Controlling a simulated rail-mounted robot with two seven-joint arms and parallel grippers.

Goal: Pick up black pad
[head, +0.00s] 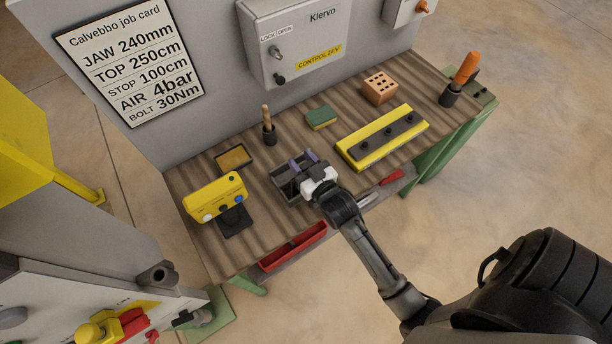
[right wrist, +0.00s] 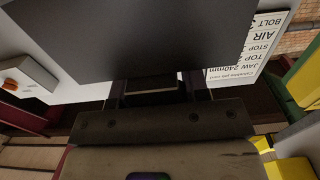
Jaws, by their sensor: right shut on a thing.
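My right gripper (head: 304,166) is over the middle of the striped workbench, at a dark grey open tray (head: 283,190). It is shut on the black pad, which shows as a large flat dark slab (right wrist: 150,35) across the top of the right wrist view. In the head view the gripper and the wrist largely hide the held pad, and I cannot tell its height over the tray. Another dark flat piece (head: 235,222) lies on the bench in front of the yellow button box. My left gripper is not in view.
On the bench (head: 250,248) are a yellow button box (head: 214,197), a green-topped sponge (head: 321,118), a yellow bar with black knobs (head: 382,138), a brown holed block (head: 380,87) and a dark cup with a stick (head: 269,130). A grey control box (head: 296,40) hangs behind.

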